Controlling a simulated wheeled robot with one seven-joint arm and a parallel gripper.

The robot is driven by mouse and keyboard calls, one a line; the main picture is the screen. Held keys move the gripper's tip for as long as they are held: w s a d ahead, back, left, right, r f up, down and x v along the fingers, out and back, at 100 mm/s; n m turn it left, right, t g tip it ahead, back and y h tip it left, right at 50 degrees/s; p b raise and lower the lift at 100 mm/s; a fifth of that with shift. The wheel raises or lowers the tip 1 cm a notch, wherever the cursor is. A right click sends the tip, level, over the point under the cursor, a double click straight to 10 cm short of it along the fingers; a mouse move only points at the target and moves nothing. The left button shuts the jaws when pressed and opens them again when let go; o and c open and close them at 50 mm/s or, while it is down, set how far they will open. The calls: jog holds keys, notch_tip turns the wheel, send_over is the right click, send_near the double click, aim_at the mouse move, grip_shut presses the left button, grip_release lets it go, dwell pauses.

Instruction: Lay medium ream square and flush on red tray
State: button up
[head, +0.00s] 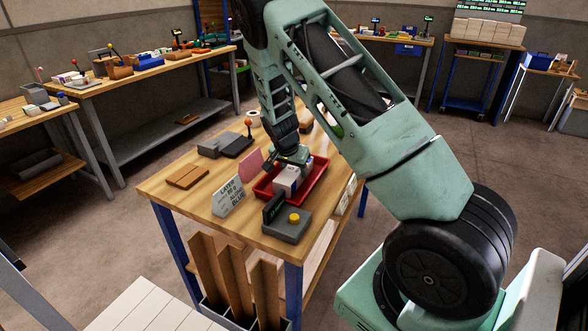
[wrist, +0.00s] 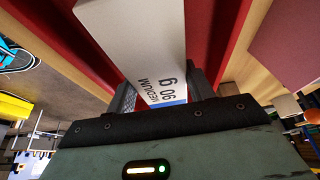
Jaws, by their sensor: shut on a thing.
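The medium ream (wrist: 143,40) is a white block printed "90 g MEDIUM" with a blue band near its end. My gripper (wrist: 163,98) is shut on it, one finger on each side. In the head view the ream (head: 287,179) is at the red tray (head: 314,184), inside its rim outline, with my gripper (head: 293,160) at its far end. The tray's red walls (wrist: 228,40) run along both sides of the ream in the wrist view. I cannot tell whether the ream touches the tray floor. Part of the tray is hidden behind the ream and gripper.
A sign (head: 229,197) with printed text and a grey device with a yellow button (head: 287,222) stand near the tray. A wooden block (head: 188,176), a grey box (head: 219,144) and a pink card (head: 249,164) are also on the table. Bare wood (head: 165,191) shows at the left.

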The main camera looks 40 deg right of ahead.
jog(key=o, duration=1.3)
jog(key=shift+o, duration=0.2)
jog(key=b+v, duration=0.2)
jog(key=v, duration=1)
jog(key=s+a+r+n+y, duration=0.1)
jog(key=s+a+n+y, duration=0.15)
jog(key=a, duration=0.65)
jog(key=s+a+r+n+y, duration=0.1)
jog(key=s+a+n, duration=0.3)
jog(key=a, duration=0.4)
jog(key=s+a+r+n+y, duration=0.1)
jog(key=s+a+n, duration=0.3)
jog(key=a, duration=0.5)
jog(key=s+a+r+n, duration=0.1)
jog(key=s+a+n, duration=0.4)
jog(key=s, duration=0.4)
jog(key=s+a+r+n+g, duration=0.1)
jog(key=s+a+n, duration=0.3)
jog(key=s, duration=0.6)
jog(key=shift+a+n+g, duration=0.3)
jog(key=shift+a+n, duration=0.05)
jog(key=shift+n, duration=0.8)
jog(key=shift+s+y, duration=0.1)
jog(key=shift+y, duration=0.15)
